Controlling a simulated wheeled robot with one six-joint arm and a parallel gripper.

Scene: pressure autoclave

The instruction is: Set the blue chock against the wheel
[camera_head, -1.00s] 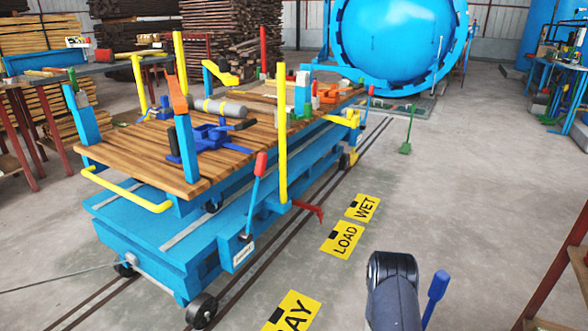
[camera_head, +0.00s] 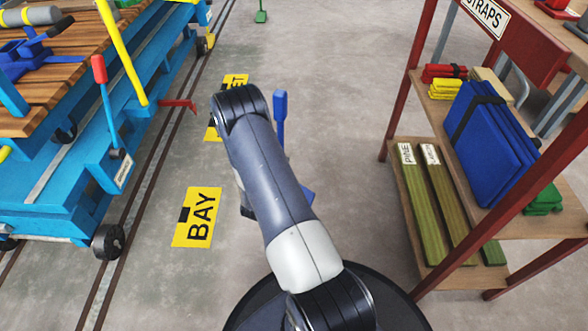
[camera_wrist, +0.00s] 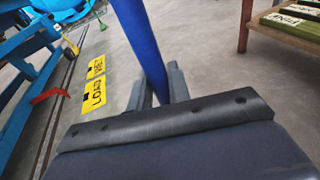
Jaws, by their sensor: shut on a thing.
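The rest of the chock is hidden. In the wrist view my gripper (camera_wrist: 158,86) is shut on the blue handle (camera_wrist: 140,42), which runs between its two grey fingers. The head view hides the fingers behind my arm. A dark trolley wheel (camera_head: 108,241) is at the left, beside the rail, well apart from the chock. Another wheel (camera_head: 66,130) shows farther back under the trolley.
The blue trolley (camera_head: 62,190) fills the left side, with a red-tipped lever (camera_head: 99,70) and a red pedal-like bar (camera_head: 180,105) sticking out. A yellow BAY sign (camera_head: 197,217) lies on the floor. A red-framed shelf (camera_head: 395,90) stands at right. Floor between is clear.

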